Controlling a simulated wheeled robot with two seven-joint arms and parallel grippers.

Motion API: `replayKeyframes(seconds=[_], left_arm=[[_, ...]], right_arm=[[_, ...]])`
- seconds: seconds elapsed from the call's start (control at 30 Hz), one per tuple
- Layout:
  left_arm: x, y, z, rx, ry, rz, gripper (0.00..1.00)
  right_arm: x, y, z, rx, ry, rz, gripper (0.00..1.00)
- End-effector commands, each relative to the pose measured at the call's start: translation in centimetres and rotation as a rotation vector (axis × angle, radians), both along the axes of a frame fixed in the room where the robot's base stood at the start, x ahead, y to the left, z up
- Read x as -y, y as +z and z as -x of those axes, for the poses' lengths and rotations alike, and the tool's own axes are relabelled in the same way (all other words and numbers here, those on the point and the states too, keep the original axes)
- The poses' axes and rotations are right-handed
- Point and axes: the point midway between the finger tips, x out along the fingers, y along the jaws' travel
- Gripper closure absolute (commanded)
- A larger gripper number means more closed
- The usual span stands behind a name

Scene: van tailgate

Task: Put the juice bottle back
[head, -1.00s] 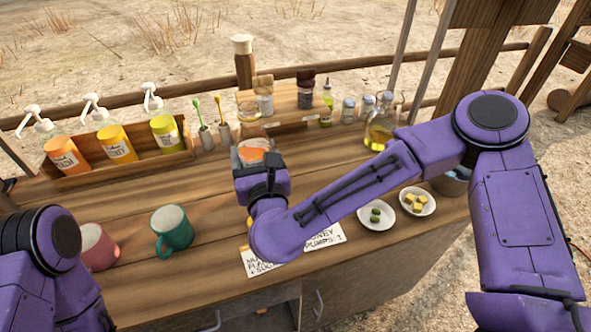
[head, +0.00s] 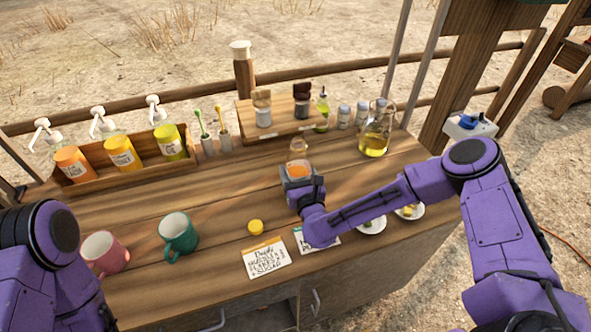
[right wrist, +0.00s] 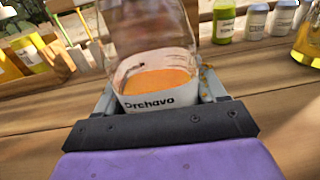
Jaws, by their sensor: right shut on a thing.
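The juice bottle (head: 299,148) is clear glass with orange juice low inside. In the right wrist view the bottle (right wrist: 160,78) has a white label with dark lettering, and its top is cut off by the frame edge. My right gripper (head: 299,177) is shut around its lower body, one finger on each side, in front of the wooden riser (head: 275,128). The right gripper's fingers also show in the right wrist view (right wrist: 161,103). I cannot tell whether the bottle's base touches the counter. My left gripper is out of view; only my left arm shows.
A yellow lid (head: 256,227) lies on the counter near two cards (head: 264,258). A green mug (head: 177,234) and pink mug (head: 105,252) stand left. The pump-bottle rack (head: 125,172) is back left. An oil jug (head: 376,135) stands right of the riser. Clear counter lies left of the bottle.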

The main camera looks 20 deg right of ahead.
Motion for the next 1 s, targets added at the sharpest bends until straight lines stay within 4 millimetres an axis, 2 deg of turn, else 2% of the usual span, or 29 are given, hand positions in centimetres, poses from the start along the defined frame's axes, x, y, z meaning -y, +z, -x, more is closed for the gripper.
replayKeyframes(seconds=[0.4,0.43,0.5,0.77,0.87,1.0], left_arm=[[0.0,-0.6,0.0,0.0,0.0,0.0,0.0],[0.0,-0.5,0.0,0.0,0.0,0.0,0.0],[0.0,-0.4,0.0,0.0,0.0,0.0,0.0],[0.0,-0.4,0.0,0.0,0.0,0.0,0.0],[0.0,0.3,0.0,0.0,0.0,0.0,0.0],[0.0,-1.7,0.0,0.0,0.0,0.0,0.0]], right_arm=[[0.0,-0.5,0.0,0.002,0.0,-0.001,0.75],[0.0,-0.4,0.0,0.001,0.0,0.0,0.23],[0.0,-0.4,0.0,0.001,0.0,0.0,0.04],[0.0,-0.3,0.0,0.001,-0.001,0.0,0.04],[0.0,0.2,0.1,0.0,0.0,0.0,0.04],[-0.1,-0.6,3.1,-0.001,0.001,-0.003,0.04]])
